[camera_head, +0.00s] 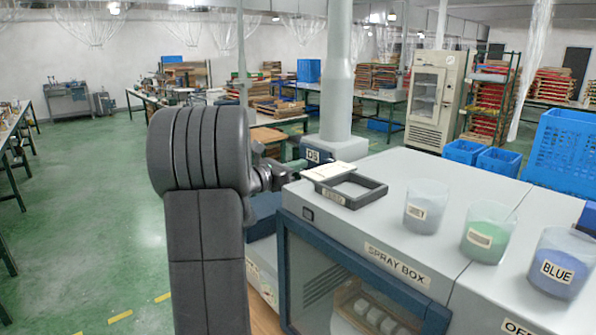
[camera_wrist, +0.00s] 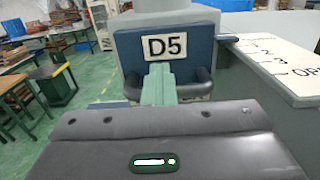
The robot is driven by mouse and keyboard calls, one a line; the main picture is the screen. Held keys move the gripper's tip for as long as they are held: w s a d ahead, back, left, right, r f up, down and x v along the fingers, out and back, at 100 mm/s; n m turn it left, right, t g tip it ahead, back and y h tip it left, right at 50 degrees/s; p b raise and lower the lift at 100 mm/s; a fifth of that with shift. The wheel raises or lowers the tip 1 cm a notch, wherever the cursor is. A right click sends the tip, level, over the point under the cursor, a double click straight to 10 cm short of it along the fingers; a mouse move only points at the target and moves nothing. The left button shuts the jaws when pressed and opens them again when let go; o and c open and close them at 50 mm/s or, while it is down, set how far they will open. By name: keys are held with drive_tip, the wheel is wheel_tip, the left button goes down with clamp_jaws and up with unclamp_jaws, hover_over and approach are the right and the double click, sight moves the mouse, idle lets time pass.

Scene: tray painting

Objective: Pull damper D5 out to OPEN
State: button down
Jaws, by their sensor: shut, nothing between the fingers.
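Damper D5 is a blue block with a white "D5" label (camera_wrist: 168,47) and a dark, curved handle (camera_wrist: 204,83) across its lower front in the wrist view. In the head view my gripper (camera_head: 297,165) is beside the block, partly hidden by my arm.
A white marked scale card (camera_wrist: 285,62) with letters starting "OP" lies right of the damper. A dark square frame (camera_head: 371,196) sits on the spray box (camera_head: 400,258). Several cups, including a blue one (camera_head: 556,271), stand at right. Green floor is open at left.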

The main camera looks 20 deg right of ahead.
drive_tip(key=shift+s+d+f, duration=0.15)
drive_tip(key=shift+d+f, duration=0.1)
drive_tip(key=shift+f, duration=0.2)
drive_tip(key=shift+s+d+f, duration=0.1)
drive_tip(key=shift+d+f, duration=0.1)
drive_tip(key=shift+f, duration=0.25)
drive_tip(key=c, duration=1.8)
unclamp_jaws()
drive_tip(key=shift+f, duration=0.2)
drive_tip(key=shift+c, duration=0.2)
drive_tip(key=shift+o, duration=1.3)
drive_tip(key=shift+w+a+r, duration=0.15)
drive_tip(key=shift+r, duration=0.4)
drive_tip(key=o, duration=0.7)
drive_tip(key=shift+w+a+f, duration=0.1)
drive_tip(key=shift+a+f, duration=0.05)
drive_tip(key=shift+a, duration=0.15)
drive_tip(key=o, duration=0.6)
drive_tip(key=shift+s+a+b, duration=0.25)
drive_tip(key=shift+a+b, duration=0.05)
drive_tip(key=shift+a, duration=0.2)
drive_tip(key=shift+o, duration=1.4)
drive_tip(key=shift+s+a, duration=0.2)
drive_tip(key=shift+a, duration=0.35)
drive_tip(key=r+v, duration=0.1)
drive_tip(key=v, duration=1.1)
drive_tip(key=shift+a, duration=0.3)
